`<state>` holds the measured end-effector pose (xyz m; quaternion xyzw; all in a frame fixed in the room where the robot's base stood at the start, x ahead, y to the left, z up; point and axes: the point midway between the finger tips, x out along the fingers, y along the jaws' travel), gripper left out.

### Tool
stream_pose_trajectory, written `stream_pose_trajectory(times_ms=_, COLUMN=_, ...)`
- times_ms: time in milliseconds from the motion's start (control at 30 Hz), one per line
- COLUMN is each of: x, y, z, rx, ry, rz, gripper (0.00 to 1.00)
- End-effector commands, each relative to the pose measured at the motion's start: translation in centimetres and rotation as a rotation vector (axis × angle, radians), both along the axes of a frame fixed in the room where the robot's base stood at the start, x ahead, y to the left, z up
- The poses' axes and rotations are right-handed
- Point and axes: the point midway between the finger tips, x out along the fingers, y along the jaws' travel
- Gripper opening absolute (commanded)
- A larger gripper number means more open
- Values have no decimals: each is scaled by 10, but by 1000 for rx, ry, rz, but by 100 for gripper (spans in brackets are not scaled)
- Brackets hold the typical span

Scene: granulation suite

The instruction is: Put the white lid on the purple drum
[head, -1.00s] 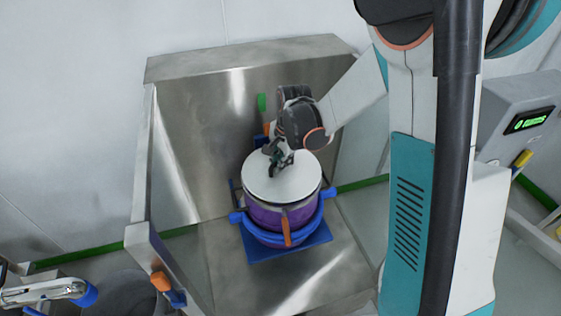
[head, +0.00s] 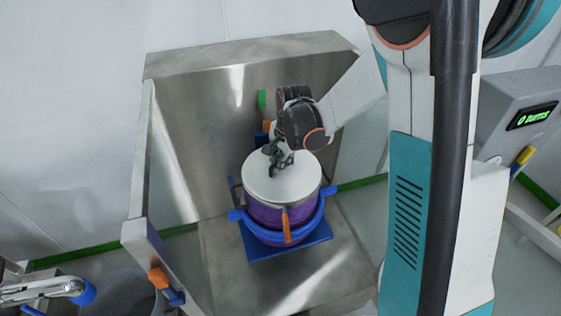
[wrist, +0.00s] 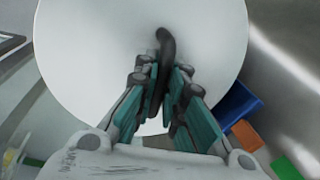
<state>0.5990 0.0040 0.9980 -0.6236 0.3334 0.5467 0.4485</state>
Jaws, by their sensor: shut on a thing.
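The white lid (head: 284,184) is a round disc over the top of the purple drum (head: 265,215). In the head view it covers the drum's mouth and looks roughly level; whether it is fully seated I cannot tell. My gripper (head: 279,160) is above the lid and shut on its dark handle. In the wrist view the lid (wrist: 90,60) fills much of the picture, and my gripper's fingers (wrist: 162,92) close around the dark curved handle (wrist: 165,45). The drum is hidden beneath the lid in the wrist view.
The drum stands in a blue ring holder (head: 325,205) with an orange latch (head: 286,225), on a blue base (head: 260,250). Steel walls (head: 200,110) rise behind and at the left. A grey box with a green display (head: 530,118) is at the right.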

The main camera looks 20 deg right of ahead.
Motion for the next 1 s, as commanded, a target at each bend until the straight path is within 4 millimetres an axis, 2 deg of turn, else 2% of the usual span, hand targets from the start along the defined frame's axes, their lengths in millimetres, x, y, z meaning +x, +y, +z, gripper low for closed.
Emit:
stream_pose_trajectory(times_ms=100, x=0, y=0, z=-2, rx=0, ry=0, rz=0, gripper=0)
stream_pose_trajectory(times_ms=133, x=0, y=0, z=-2, rx=0, ry=0, rz=0, gripper=12)
stream_pose_trajectory(times_ms=233, x=0, y=0, z=-2, rx=0, ry=0, rz=0, gripper=34)
stream_pose_trajectory(times_ms=667, x=-1, y=0, z=3, rx=0, ry=0, rz=0, gripper=34)
stream_pose_trajectory(times_ms=867, x=-6, y=-3, z=29, rx=0, ry=0, rz=-1, gripper=34)
stream_pose_trajectory(times_ms=1000, x=-11, y=-5, z=56, rx=0, ry=0, rz=-1, gripper=34)
